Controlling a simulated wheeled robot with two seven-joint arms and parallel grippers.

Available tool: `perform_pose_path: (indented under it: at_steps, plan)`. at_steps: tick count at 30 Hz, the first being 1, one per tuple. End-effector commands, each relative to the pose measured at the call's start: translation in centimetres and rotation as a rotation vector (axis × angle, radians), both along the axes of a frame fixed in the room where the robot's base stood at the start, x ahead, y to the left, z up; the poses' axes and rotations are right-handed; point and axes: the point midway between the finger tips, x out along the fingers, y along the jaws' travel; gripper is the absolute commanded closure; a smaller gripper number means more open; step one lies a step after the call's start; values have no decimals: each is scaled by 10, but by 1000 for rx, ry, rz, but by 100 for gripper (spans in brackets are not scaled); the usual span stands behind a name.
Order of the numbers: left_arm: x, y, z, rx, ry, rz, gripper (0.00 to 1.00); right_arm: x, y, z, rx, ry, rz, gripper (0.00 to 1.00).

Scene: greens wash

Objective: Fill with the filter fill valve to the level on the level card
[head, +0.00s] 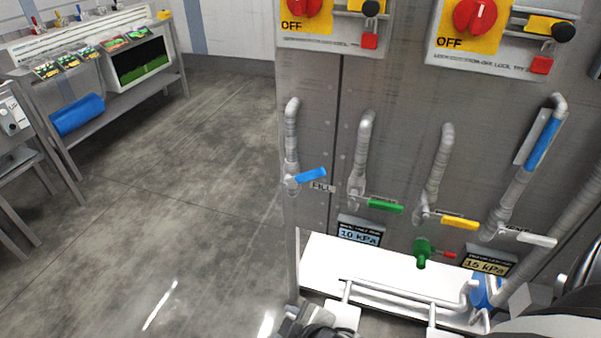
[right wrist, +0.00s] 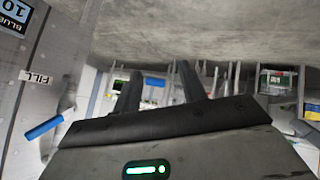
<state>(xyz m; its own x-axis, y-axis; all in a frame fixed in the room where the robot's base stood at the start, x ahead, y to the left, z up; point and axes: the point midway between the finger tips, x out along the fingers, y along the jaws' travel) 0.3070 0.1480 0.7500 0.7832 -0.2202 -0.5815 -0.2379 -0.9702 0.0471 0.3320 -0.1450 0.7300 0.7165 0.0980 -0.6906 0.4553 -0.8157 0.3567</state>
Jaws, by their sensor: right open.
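The fill valve has a blue lever handle (head: 311,175) on a grey pipe (head: 291,135), beside a small FILL label (head: 322,187) on the steel cabinet. The blue handle also shows at the left of the right wrist view (right wrist: 44,128), which looks upside down. My right gripper (head: 312,324) is at the bottom edge of the head view, below and apart from the valve. Its two dark fingers (right wrist: 160,85) are spread with nothing between them. I cannot identify a level card for certain. My left gripper is out of view.
Pipes with green (head: 385,206), yellow (head: 460,223) and white (head: 538,240) handles stand to the right. White pipework (head: 400,290) lies below. Red rotary switches (head: 474,16) are above. The concrete floor (head: 190,190) at left is clear.

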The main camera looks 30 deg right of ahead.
Motion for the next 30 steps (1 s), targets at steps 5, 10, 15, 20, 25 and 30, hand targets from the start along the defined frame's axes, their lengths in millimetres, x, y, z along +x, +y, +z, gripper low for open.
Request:
perform_pose_path:
  at_steps: [5, 10, 15, 20, 25, 30]
  plan:
    - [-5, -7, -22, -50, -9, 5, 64, 82, -28, 6, -787, -32, 175, 58]
    - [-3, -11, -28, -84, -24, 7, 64, 121, -60, 78, -1375, -16, 48, 58]
    - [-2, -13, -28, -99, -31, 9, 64, 125, -70, 127, -1615, 17, -105, 58]
    - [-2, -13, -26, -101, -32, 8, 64, 132, -82, 137, -1651, 25, -135, 58]
    - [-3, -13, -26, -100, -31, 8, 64, 153, -107, 137, -1648, 25, -134, 58]
    - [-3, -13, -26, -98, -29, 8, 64, 178, -136, 137, -1647, 25, -134, 58]
